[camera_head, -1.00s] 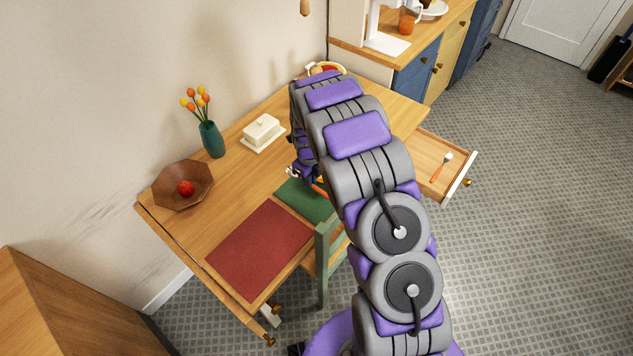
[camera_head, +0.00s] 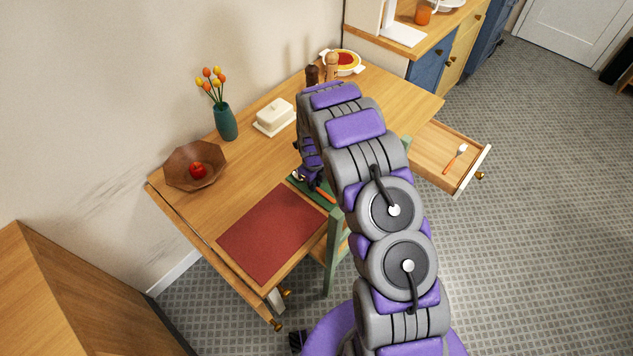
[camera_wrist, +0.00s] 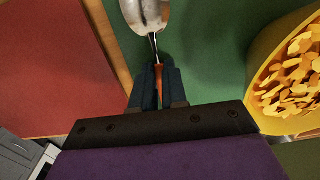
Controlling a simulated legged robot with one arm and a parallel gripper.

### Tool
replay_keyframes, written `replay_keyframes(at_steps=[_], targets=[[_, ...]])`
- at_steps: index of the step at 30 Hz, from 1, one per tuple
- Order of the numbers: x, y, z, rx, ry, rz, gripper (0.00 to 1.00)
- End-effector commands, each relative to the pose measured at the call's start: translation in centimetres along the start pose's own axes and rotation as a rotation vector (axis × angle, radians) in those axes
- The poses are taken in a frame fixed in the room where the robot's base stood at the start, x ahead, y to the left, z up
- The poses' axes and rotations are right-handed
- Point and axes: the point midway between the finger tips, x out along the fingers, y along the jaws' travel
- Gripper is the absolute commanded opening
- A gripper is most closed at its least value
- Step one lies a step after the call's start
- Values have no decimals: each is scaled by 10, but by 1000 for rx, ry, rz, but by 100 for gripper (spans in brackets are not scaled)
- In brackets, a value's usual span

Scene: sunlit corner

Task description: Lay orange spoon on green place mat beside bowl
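The spoon has a metal bowl (camera_wrist: 146,12) and an orange handle (camera_wrist: 158,76). My gripper (camera_wrist: 158,78) is shut on the handle, with a dark finger on each side. The spoon is over the green place mat (camera_wrist: 215,40); I cannot tell whether it touches the mat. A yellow bowl (camera_wrist: 262,75) of orange-yellow flakes stands right of the spoon in the wrist view. In the head view, my arm hides the bowl and most of the green mat (camera_head: 298,181); an orange bit of handle (camera_head: 325,194) shows below my gripper.
A red place mat (camera_head: 272,235) lies left of the green one. A green chair (camera_head: 335,250) stands at the table's front. A butter dish (camera_head: 274,118), vase (camera_head: 226,122) and wooden bowl (camera_head: 180,175) are behind. An open drawer (camera_head: 432,160) holds an orange-handled utensil (camera_head: 455,158).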

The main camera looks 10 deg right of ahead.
Motion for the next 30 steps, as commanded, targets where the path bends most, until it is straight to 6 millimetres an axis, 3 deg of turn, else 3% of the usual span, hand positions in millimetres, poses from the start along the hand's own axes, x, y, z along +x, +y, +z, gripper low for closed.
replay_keyframes(at_steps=[8, 30], targets=[[1, -9, -7, 3, -6, 13, 38], [2, -6, -4, 2, -3, 9, 38]])
